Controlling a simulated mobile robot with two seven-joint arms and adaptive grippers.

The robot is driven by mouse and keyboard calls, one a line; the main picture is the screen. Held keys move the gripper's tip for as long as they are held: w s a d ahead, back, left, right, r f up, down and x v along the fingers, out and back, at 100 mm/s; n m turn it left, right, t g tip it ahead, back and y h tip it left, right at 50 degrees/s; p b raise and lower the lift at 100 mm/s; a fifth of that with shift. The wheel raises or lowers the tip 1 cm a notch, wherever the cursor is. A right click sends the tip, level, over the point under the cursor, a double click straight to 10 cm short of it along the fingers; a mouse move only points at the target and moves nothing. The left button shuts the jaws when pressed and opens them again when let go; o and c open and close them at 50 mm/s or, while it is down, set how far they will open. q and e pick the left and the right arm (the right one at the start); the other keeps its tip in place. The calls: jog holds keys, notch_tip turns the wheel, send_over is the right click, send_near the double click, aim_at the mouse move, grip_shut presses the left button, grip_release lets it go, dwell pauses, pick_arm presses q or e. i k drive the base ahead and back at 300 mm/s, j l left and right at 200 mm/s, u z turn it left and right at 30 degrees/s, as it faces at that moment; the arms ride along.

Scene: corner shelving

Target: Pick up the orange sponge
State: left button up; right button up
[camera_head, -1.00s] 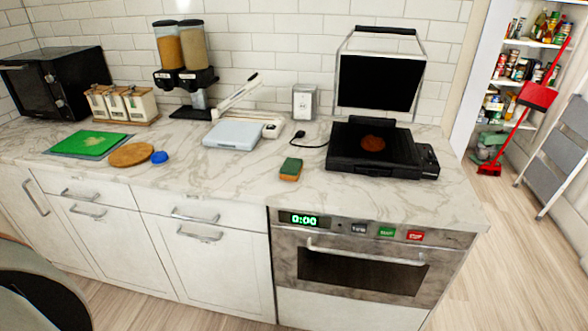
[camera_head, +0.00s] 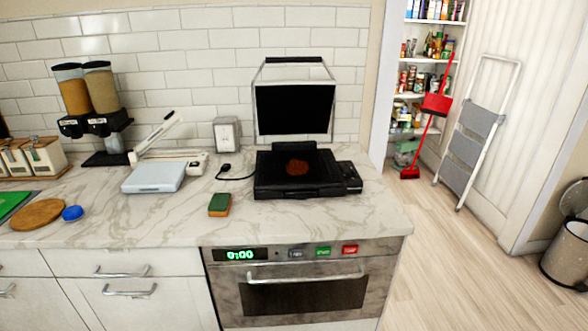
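The sponge (camera_head: 219,204) lies on the marble counter, left of the black grill and near the front edge. Its top is dark green and an orange layer shows along its lower front side. Nothing touches it. Neither of my grippers shows in the head view.
An open black grill (camera_head: 297,174) with a brown patty (camera_head: 298,167) stands right of the sponge. A pale scale-like device (camera_head: 155,177), blue lid (camera_head: 72,213) and round wooden board (camera_head: 38,214) lie left. The counter (camera_head: 300,218) before the grill is clear. A step ladder (camera_head: 470,140) stands right.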

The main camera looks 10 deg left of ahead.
aim_at(219, 203)
jog(key=i+j, duration=0.1)
jog(key=j, duration=0.4)
jog(key=i+j, duration=0.1)
jog(key=j, duration=0.35)
jog(key=i+j, duration=0.1)
jog(key=j, duration=0.4)
jog(key=j+z, duration=0.6)
jog(key=z, duration=0.15)
